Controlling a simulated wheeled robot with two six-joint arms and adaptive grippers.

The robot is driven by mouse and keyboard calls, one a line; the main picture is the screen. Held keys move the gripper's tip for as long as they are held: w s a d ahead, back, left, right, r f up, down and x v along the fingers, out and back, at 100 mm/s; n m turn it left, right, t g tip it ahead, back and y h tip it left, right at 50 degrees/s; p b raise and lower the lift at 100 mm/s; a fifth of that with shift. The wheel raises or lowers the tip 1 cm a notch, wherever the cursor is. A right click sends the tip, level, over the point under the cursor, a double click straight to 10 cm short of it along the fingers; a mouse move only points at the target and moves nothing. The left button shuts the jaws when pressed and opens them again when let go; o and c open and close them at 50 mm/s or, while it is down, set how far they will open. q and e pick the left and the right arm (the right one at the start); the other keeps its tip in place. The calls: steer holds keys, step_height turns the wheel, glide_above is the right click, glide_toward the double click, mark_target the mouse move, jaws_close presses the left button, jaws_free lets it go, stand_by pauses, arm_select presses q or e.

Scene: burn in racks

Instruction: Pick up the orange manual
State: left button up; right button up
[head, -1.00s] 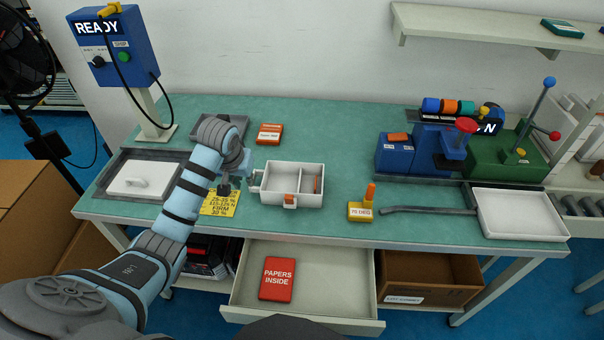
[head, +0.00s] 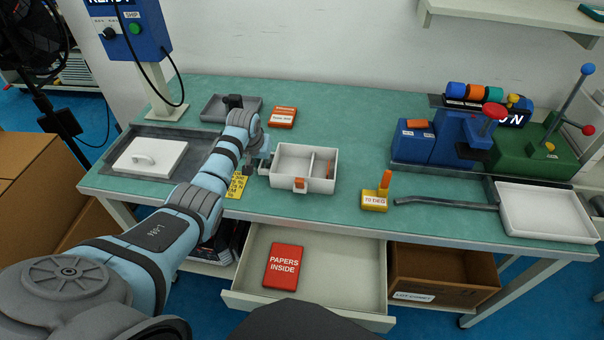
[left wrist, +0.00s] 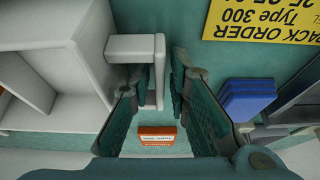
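The orange manual (head: 281,117) lies flat on the green bench behind the white divided box, a white label on its cover. In the left wrist view the small orange, labelled manual (left wrist: 157,135) shows low in the picture, beyond the gap between my fingers. My left gripper (head: 253,168) is low over the bench at the left end of the white box (head: 321,182). Its fingers (left wrist: 163,105) are spread, and the box's white handle (left wrist: 140,48) shows between them; I cannot tell whether they touch it. The gripper holds nothing visible. My right gripper is out of view.
A yellow order card (head: 236,186) lies beside the gripper. A grey tray (head: 212,109) stands left of the manual, and a white lidded panel (head: 150,157) further left. An open drawer (head: 340,270) holds a red papers folder (head: 283,267). The bench right of the manual is clear.

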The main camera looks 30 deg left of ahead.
arm_select(q)
steer(key=shift+r, duration=0.15)
jaws_close()
steer(key=shift+r, duration=0.1)
